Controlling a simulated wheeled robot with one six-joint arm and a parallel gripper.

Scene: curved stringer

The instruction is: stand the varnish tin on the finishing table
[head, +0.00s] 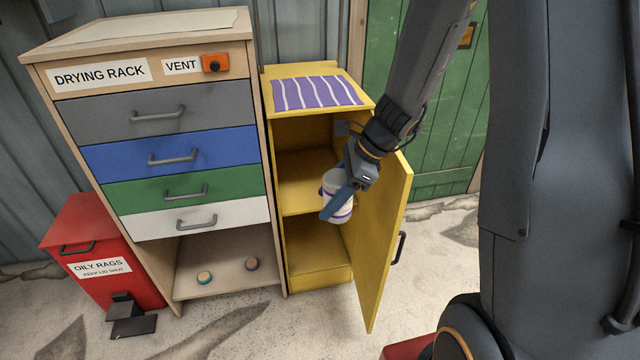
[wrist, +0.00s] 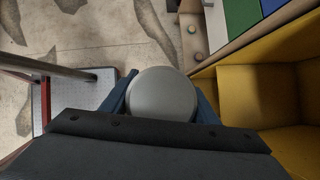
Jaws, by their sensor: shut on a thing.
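The tin (head: 337,197) is white with purple bands and shows in the head view in front of the yellow cabinet. My gripper (head: 340,200) is shut on it and holds it upright or nearly so, off the floor, in front of the cabinet's opening. In the wrist view the tin's round grey lid (wrist: 162,95) sits between the two blue fingers of my gripper (wrist: 160,98). I cannot read a label on the tin. No finishing table can be made out for certain in either view.
The yellow cabinet (head: 282,208) stands with its door (head: 375,245) swung open to the right. A drying rack (head: 95,160) with several coloured drawers is to its left, and a red oily rags bin (head: 85,225) is farther left. Two small round items lie on the rack's bottom shelf.

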